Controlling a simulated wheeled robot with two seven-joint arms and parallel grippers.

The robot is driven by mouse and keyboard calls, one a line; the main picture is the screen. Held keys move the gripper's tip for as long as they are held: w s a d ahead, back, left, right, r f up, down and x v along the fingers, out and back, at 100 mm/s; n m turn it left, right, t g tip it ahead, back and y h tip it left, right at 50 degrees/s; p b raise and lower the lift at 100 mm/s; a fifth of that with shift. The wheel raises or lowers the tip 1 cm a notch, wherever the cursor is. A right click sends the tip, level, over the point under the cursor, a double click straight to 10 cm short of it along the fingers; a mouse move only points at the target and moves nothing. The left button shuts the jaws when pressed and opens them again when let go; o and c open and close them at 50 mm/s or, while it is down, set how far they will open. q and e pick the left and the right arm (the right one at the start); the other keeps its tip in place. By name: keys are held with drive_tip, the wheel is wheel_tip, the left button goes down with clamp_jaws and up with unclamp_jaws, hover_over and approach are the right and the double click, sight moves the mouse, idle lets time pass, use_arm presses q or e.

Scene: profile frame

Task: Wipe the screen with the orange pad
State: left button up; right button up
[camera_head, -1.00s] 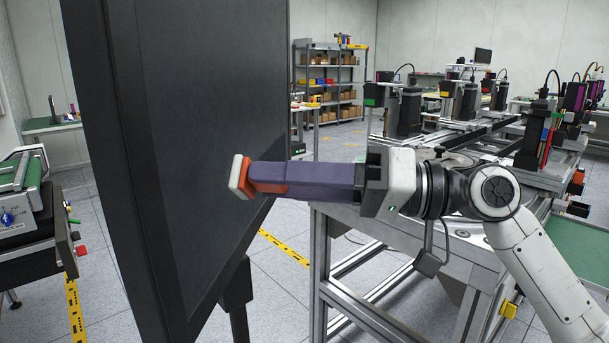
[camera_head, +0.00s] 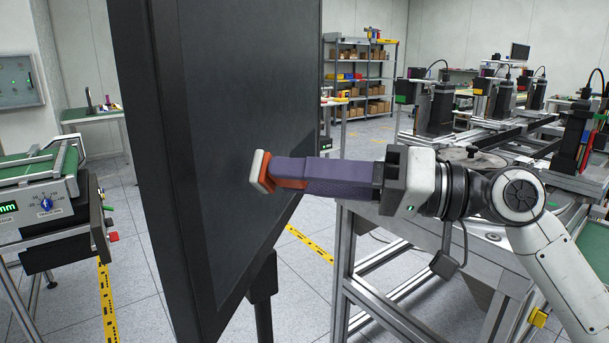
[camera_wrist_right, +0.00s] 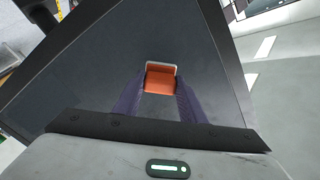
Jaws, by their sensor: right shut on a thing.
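The screen (camera_head: 240,110) is a large dark panel in a black frame, upright on a stand and seen at a steep angle in the head view. It also fills much of the right wrist view (camera_wrist_right: 110,70). My right gripper (camera_head: 283,172) has long purple fingers and is shut on the orange pad (camera_head: 290,183). The pad has a pale face (camera_head: 260,171) turned toward the screen. In the right wrist view the orange pad (camera_wrist_right: 160,79) sits between the fingertips. The pad is close in front of the screen; I cannot tell whether it touches. My left gripper is not in view.
A metal workbench (camera_head: 395,225) with several machine units stands at the right, behind my right arm. A conveyor unit (camera_head: 45,200) with a dial stands at the left. Shelves (camera_head: 358,80) with boxes are at the back. Yellow tape (camera_head: 310,244) marks the open floor.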

drive_tip(key=shift+a, duration=0.25)
drive_tip(key=shift+w+a+p, duration=0.2)
drive_tip(key=shift+a+p, duration=0.15)
drive_tip(key=shift+a, duration=0.15)
drive_tip(key=shift+w+d, duration=0.3)
drive_tip(key=shift+w, duration=0.65)
drive_tip(key=shift+w+d, duration=0.2)
drive_tip(key=shift+w, duration=0.65)
drive_tip(key=shift+w+d, duration=0.15)
drive_tip(key=shift+w, duration=0.7)
drive_tip(key=shift+w+d, duration=0.2)
drive_tip(key=shift+w, duration=0.65)
